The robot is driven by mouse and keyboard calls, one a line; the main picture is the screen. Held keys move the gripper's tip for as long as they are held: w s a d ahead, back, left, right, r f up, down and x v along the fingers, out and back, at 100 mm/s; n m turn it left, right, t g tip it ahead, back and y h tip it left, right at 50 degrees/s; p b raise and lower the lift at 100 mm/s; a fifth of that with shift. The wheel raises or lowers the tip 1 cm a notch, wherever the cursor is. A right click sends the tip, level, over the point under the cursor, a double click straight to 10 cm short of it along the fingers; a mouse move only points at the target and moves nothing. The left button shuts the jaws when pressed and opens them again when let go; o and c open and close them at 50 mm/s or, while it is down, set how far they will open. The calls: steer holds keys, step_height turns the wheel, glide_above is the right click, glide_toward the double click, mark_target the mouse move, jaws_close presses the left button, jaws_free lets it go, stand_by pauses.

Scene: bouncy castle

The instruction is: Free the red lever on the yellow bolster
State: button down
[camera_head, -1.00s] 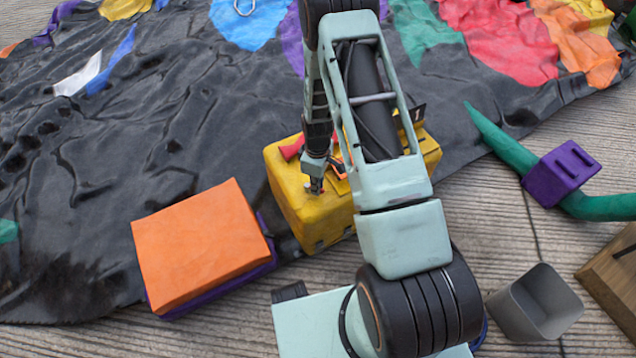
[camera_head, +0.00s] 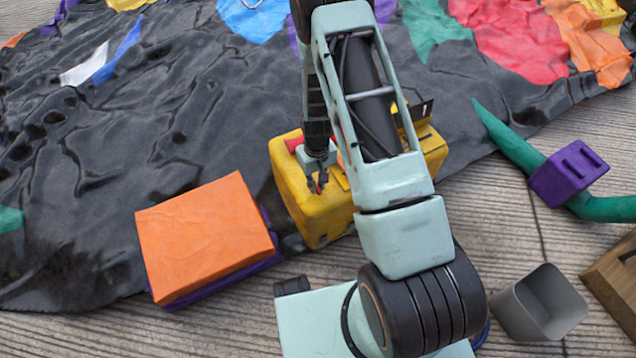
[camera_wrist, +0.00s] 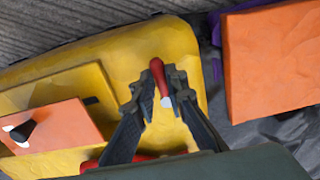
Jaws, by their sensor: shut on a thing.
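The yellow bolster (camera_head: 312,213) lies under my arm; it also fills much of the wrist view (camera_wrist: 60,75). My gripper (camera_head: 319,189) is over its left part, with its fingers closed on a small red piece with a pale end (camera_wrist: 158,76). In the wrist view the piece stands out between the fingertips (camera_wrist: 158,98). A longer red bar (camera_wrist: 90,165), which looks like the lever, lies on the bolster and is mostly hidden by my gripper. Its end shows in the head view (camera_head: 293,144). I cannot tell whether piece and bar are joined.
An orange panel (camera_wrist: 62,138) with a black cone (camera_wrist: 22,130) sits on the bolster. An orange block (camera_head: 205,238) lies left, a grey bin (camera_head: 540,303) and a purple block (camera_head: 568,175) right. Crumpled black sheet (camera_head: 100,190) covers the ground behind.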

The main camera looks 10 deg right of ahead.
mark_target(317, 187)
stand_by(0.5)
steer(key=c, duration=1.9)
jaws_free()
steer(key=shift+c, duration=0.2)
steer(key=shift+r, duration=0.1)
step_height(317, 187, up, 12)
